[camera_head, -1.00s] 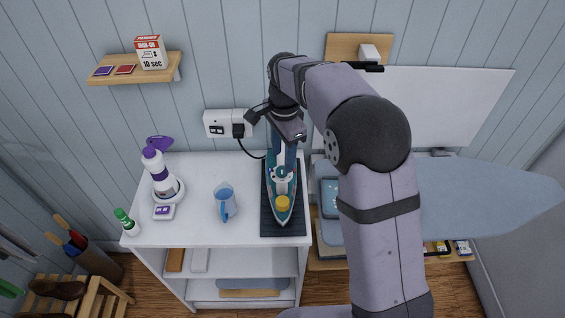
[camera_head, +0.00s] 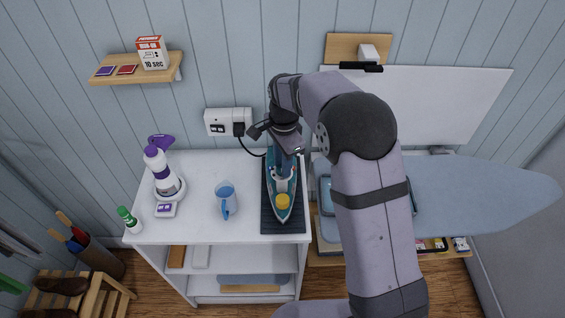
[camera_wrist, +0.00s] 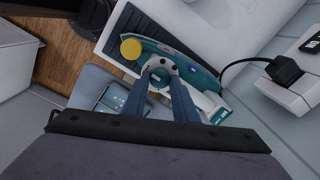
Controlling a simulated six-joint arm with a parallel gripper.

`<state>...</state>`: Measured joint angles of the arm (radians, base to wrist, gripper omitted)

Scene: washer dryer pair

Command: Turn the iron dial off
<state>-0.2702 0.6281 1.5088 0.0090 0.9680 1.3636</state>
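The iron (camera_head: 281,205), teal and white with a yellow cap (camera_head: 283,201), lies on a dark ribbed mat (camera_head: 270,226) at the right end of the white cabinet top. It also shows in the wrist view (camera_wrist: 196,78). In the head view my gripper (camera_head: 285,172) largely hides the dial.
A wall outlet (camera_head: 228,121) with a black plug and cord is behind the iron. An ironing board (camera_head: 480,195) is at right.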

